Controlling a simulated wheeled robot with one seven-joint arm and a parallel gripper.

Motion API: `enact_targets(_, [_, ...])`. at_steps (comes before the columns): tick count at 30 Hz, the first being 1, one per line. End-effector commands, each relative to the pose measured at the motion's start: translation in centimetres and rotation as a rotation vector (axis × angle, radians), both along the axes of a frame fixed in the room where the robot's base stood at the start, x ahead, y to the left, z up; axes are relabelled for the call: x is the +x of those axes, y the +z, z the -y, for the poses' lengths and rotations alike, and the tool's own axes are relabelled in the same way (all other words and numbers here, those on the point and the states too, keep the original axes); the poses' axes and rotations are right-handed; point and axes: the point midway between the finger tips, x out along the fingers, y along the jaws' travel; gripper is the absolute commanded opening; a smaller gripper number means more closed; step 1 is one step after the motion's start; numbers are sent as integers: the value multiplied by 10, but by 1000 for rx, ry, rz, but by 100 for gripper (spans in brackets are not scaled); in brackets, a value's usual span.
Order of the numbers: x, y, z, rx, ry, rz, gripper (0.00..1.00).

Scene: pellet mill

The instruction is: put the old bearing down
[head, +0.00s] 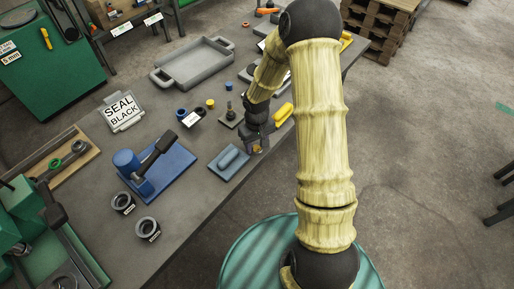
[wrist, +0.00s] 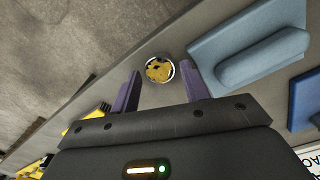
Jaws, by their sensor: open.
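The old bearing (wrist: 159,69), a small round thing with a pale rim and a patchy yellow-brown face, lies on the grey table near its edge. My gripper (wrist: 158,88) is open, with one purple finger on each side of the bearing and a visible gap to each. In the head view my gripper (head: 257,148) points down at the table's right edge, beside a blue pad with a raised handle (head: 229,161). A bit of yellow shows at the fingers there; most of the bearing is hidden.
The blue pad is close by in the wrist view too (wrist: 255,45). A yellow-handled tool (head: 283,114) lies behind the gripper. A blue press-like fixture (head: 150,165), two dark rings (head: 148,229), a grey tray (head: 195,65) and a "SEAL BLACK" sign (head: 121,110) stand on the table.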

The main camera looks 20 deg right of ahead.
Motion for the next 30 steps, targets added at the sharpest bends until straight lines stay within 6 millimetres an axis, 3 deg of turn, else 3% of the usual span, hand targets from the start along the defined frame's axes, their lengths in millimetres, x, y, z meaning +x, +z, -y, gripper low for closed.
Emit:
enact_targets(4, [0,-10,0,0,0,0,46])
enact_targets(19, [0,-10,0,-1,0,1,46])
enact_targets(24, [0,-10,0,-1,0,1,12])
enact_targets(26, [0,-9,0,-1,0,1,6])
enact_targets(30, [0,-9,0,-1,0,1,6])
